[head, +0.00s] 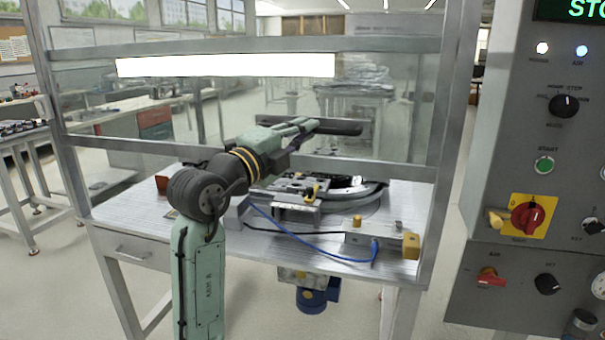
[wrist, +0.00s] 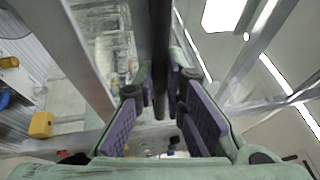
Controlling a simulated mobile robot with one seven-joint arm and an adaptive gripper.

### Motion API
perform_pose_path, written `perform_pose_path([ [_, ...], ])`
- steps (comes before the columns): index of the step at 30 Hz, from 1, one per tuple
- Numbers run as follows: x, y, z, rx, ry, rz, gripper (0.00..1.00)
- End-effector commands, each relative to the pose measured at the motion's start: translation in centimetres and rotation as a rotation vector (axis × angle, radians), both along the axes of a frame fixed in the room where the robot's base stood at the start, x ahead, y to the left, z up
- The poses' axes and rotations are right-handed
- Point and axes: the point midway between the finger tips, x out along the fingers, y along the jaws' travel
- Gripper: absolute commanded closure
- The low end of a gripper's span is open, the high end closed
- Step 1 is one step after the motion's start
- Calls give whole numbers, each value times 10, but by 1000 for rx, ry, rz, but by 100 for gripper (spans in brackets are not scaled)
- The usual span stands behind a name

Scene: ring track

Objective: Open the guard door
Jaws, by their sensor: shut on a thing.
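The guard door (head: 250,98) is a clear panel in a grey metal frame across the front of the machine. Its lower rail (head: 400,171) lies above the worktable, with an open gap below. A dark horizontal bar handle (head: 345,127) crosses the panel. The fingers hide part of the bar.
Below the door, the worktable (head: 130,212) carries a ring track (head: 370,197), small yellow parts and a blue cable. A grey control panel (head: 540,110) with knobs stands close on the right. A metal post (head: 450,120) borders the door there.

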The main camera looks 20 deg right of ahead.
Motion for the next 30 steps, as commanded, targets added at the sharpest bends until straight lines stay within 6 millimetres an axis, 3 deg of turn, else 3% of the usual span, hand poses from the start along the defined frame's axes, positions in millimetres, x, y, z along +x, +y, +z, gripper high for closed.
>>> perform_pose_path([
  [1,-1,1,28,0,-9,2,100],
  [3,-1,1,50,1,-8,2,100],
  [12,0,0,121,0,-5,0,100],
  [19,0,0,144,0,-4,0,100],
  [30,0,0,148,0,-1,1,100],
])
